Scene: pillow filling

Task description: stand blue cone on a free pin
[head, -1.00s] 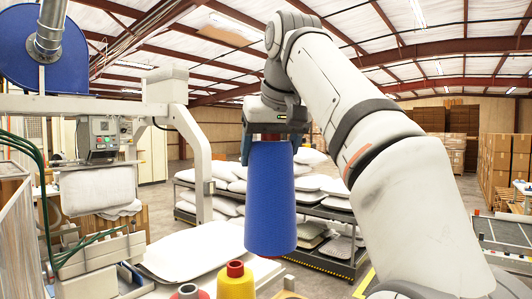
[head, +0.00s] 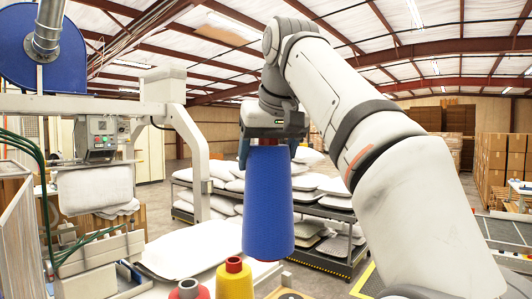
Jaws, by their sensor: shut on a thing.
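The blue cone (head: 268,208) hangs upright in the middle of the head view, wide end down. My gripper (head: 269,146) is shut on its narrow top and holds it in the air. A yellow cone (head: 235,282) with a red top stands below and left of the blue cone. The red top of another cone (head: 188,289) shows at the bottom edge, left of the yellow one. A small piece of a wooden-coloured board (head: 289,295) shows at the bottom edge, with a dark spot on it. No free pin can be made out clearly.
A pillow-filling machine (head: 100,140) with hoses stands at the left. A white pillow (head: 190,249) lies on a pale surface behind the cones. A rack (head: 335,240) of white pillows stands behind the blue cone. Stacked boxes (head: 493,165) are far right.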

